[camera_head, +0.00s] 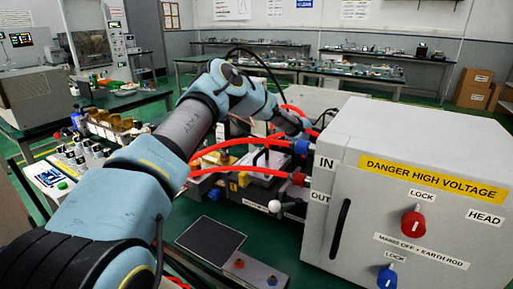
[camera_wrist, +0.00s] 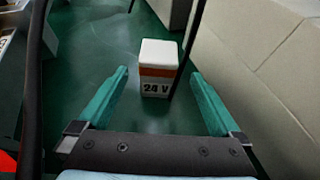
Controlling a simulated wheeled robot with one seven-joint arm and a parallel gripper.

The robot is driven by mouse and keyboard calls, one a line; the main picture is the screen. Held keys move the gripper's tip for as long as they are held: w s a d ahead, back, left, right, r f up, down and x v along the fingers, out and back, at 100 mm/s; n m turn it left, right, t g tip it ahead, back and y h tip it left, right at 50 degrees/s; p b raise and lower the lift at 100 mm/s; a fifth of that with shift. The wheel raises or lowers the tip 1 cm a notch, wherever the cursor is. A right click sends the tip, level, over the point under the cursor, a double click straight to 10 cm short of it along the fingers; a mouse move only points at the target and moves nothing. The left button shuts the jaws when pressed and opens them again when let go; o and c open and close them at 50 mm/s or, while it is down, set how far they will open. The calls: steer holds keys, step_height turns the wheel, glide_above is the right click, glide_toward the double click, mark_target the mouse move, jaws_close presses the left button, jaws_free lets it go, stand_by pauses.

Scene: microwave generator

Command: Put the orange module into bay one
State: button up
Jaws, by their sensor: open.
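A white block with an orange band (camera_wrist: 158,70) and a "24 V" label stands upright on a green surface in the wrist view; it is the only orange-marked module I can make out. My gripper (camera_wrist: 159,76) is open, its two green fingers pointing towards the block, one on each side with gaps. The block stands near the fingertips and is not held. In the head view my arm reaches away to the back, and the gripper and block are hidden behind hoses and equipment. I cannot make out bay one in either view.
A big grey cabinet (camera_head: 395,210) with a red knob (camera_head: 413,224) and blue knob (camera_head: 387,276) fills the right. Red hoses (camera_head: 235,145) cross near my arm. A dark cable (camera_wrist: 192,45) passes close to the block. A black pad (camera_head: 210,241) lies on the green bench.

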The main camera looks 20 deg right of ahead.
steer(key=p+x, duration=0.3)
steer(key=x, duration=0.3)
steer(key=shift+a+r, duration=0.1)
steer(key=shift+a, duration=0.1)
steer(key=shift+w+a+f, duration=0.1)
steer(key=shift+w+f, duration=0.2)
steer(key=shift+w, duration=0.15)
jaws_close()
